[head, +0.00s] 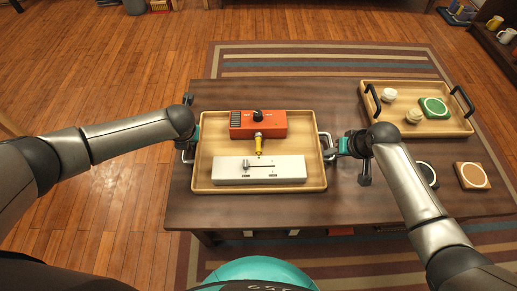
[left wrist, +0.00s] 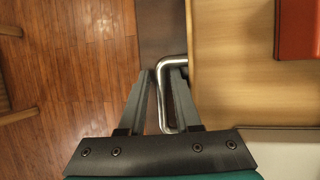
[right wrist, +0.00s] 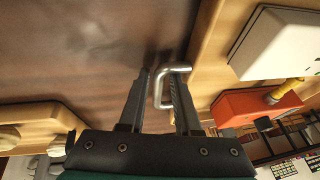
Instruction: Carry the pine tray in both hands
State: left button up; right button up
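The pine tray (head: 202,160) appears to rest on the dark table, with a metal loop handle at each short side. An orange-red box with a black knob (head: 258,125) and a white box with a slider (head: 259,170) lie in it. My left gripper (left wrist: 163,72) is at the left handle (left wrist: 161,100), one finger on each side of the bar, with gaps showing. My right gripper (right wrist: 159,70) stands the same way around the right handle (right wrist: 157,92). Both look open. A yellow piece (head: 258,144) sticks out of the orange-red box.
A second wooden tray (head: 445,128) with black handles stands at the back right, holding a green coaster (head: 434,107) and two pale round things. A striped rug (head: 300,62) lies behind the table.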

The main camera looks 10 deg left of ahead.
pick_arm(q)
grip_shut()
pick_arm(e)
grip_shut()
pick_arm(q)
jog(key=shift+a, duration=0.1)
dwell(0.9)
jog(key=shift+w+r, duration=0.1)
